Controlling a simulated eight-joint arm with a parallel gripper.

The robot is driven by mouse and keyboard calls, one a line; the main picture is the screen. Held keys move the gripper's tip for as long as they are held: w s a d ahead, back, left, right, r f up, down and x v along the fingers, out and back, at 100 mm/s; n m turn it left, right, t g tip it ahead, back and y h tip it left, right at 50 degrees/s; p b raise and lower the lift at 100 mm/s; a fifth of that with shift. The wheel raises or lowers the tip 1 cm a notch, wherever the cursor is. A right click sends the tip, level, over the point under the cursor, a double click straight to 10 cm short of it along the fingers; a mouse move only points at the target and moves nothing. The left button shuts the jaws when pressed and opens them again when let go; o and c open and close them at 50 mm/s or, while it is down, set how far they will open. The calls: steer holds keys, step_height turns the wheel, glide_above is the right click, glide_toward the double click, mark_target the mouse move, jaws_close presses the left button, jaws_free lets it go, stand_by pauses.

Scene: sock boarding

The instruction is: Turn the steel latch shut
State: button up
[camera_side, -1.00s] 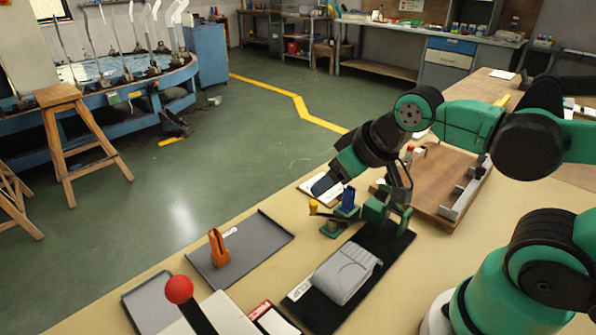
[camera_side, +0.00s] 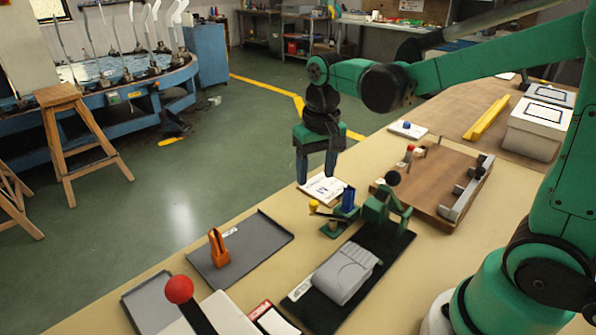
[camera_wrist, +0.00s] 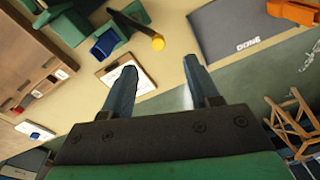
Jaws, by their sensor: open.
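My gripper (camera_side: 316,172) points down with its two dark blue fingers apart and nothing between them. It hangs above the clipboard (camera_side: 325,189), near the table's far edge. In the wrist view, the open fingers (camera_wrist: 160,68) show with the clipboard (camera_wrist: 124,70) beyond the left one. I cannot clearly pick out the steel latch. A grey metal rail (camera_side: 470,187) with dark pieces runs along the right side of a brown board (camera_side: 432,188). A small red-topped part (camera_side: 408,154) stands at the board's far left. My gripper is left of the board and apart from it.
Nearer are a black mat (camera_side: 400,243) with a grey piece, and a grey tray (camera_side: 275,237) with an orange stand (camera_side: 218,250).

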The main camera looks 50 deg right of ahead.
mark_target(313, 202)
steer(key=shift+w+d+f+m+g, duration=0.15)
steer(key=shift+w+f+m+g, duration=0.15)
steer(key=shift+f+g, duration=0.15)
steer(key=shift+f, duration=2.75)
jaws_close()
